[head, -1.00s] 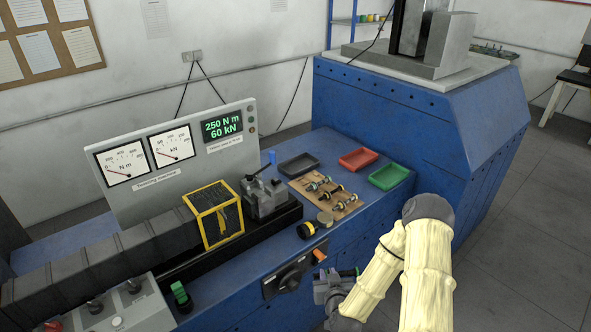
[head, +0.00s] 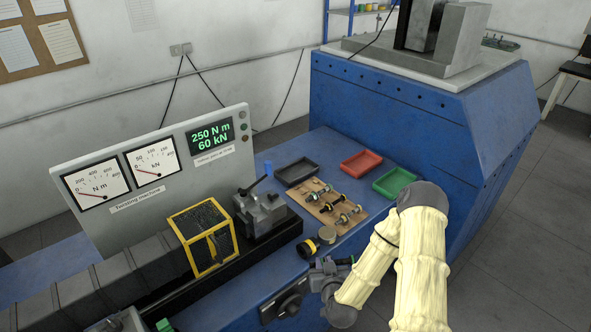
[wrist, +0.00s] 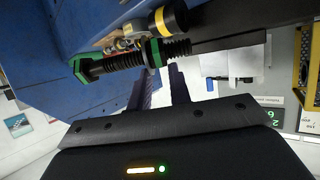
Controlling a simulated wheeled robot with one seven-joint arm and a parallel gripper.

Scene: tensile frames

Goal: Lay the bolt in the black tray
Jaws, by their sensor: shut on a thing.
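A dark bolt (wrist: 118,62) with a green head and a green nut lies across the tips of my gripper's fingers (wrist: 160,80) in the wrist view. My gripper is shut on it. In the head view my gripper (head: 331,268) is low at the front edge of the blue bench, and the bolt shows only as a small dark green piece there. The black tray (head: 284,182) lies at the back of the bench, left of the red tray. It looks empty, and my gripper is well in front of it.
A wooden board (head: 325,222) with several bolts lies between my gripper and the black tray. A red tray (head: 361,165) and a green tray (head: 382,189) stand to the right. A grey clamp (head: 262,214) and a yellow cage (head: 200,240) are left. A yellow-black knob (head: 306,249) is close by.

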